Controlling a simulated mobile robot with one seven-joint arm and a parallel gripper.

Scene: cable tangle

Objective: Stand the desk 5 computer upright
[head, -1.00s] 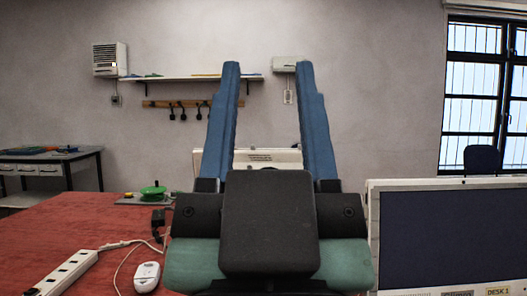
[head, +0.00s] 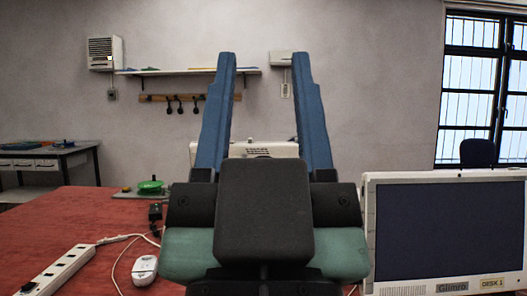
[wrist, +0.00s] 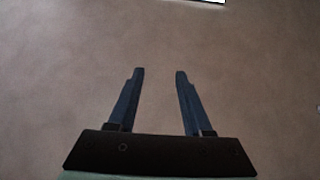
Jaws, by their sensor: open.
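My gripper (head: 264,58) is raised in front of the head camera, its two blue fingers apart and pointing up, with nothing between them. In the wrist view my gripper (wrist: 160,72) is also open, with only plain wall beyond it. A computer labelled DESK 1 (head: 440,230) stands upright at the right with a dark screen. Behind my gripper, a cream-white casing (head: 276,150) shows between and beside the fingers; most of it is hidden and I cannot read its label. I see no computer marked desk 5.
A red table top (head: 80,222) spreads at the left. On it are a white power strip (head: 56,270), a white mouse (head: 145,268), cables and a green round object (head: 150,186). A grey side table (head: 48,153) stands at the far left. A wall shelf (head: 185,72) is behind.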

